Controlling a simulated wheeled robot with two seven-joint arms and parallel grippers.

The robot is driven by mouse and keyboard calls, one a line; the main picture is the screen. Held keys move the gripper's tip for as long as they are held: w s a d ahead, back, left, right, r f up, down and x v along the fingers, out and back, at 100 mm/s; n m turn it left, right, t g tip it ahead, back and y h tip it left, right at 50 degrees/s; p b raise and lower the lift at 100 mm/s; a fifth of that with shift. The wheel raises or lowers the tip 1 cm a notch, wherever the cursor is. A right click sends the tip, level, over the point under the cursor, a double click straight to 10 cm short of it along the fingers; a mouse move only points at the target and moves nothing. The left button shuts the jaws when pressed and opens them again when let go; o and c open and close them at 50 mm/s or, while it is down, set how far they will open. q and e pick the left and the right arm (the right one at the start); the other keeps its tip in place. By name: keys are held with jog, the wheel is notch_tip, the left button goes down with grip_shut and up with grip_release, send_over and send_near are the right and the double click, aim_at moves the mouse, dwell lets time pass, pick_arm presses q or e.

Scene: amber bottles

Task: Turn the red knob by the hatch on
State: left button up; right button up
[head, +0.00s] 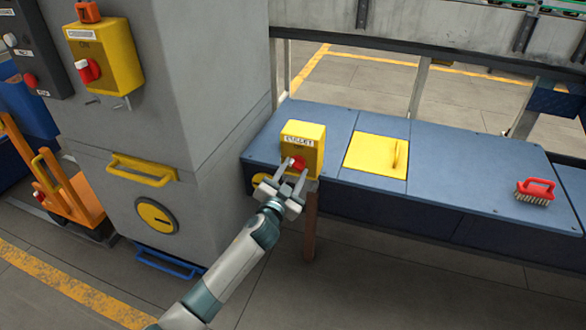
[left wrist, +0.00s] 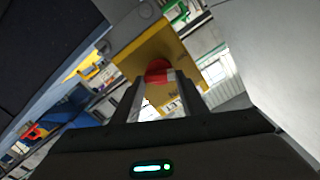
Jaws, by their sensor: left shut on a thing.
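The red knob (head: 299,161) is on the front of a small yellow box (head: 309,135) with a white label, standing on the blue bench. The yellow hatch (head: 370,153) with its handle lies in the bench top, right of the box. My left gripper (head: 292,172) reaches the knob from the front and is shut on it; the fingers partly cover it. In the left wrist view the red knob (left wrist: 158,69) sits between the tips of the two fingers, against the yellow box (left wrist: 150,45). The knob's pointing direction cannot be made out. My right gripper is not in view.
A red brush (head: 535,191) lies on the right of the blue bench (head: 460,175). A grey cabinet (head: 215,90) stands close on the left, with another yellow box (head: 105,55) with a red knob, and a yellow handle (head: 142,170). The floor in front is clear.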

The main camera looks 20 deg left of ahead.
pick_arm(q)
jog(key=m+p, duration=0.1)
jog(key=m, duration=0.2)
jog(key=shift+m, duration=0.4)
jog(key=m, duration=0.2)
jog(key=shift+d+m+p, duration=0.15)
jog(key=shift+m+p, duration=0.15)
jog(key=shift+p, duration=0.1)
jog(key=m, duration=0.2)
jog(key=m+p, duration=0.1)
jog(key=m, duration=0.1)
jog(key=shift+f+m, duration=0.2)
jog(key=shift+m, duration=0.8)
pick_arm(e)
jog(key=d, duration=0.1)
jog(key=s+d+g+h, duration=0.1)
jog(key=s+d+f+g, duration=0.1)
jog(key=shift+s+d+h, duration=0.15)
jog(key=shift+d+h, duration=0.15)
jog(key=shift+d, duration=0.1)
pick_arm(q)
jog(key=o, duration=1)
jog(key=shift+o, duration=0.2)
jog(key=shift+s, duration=0.15)
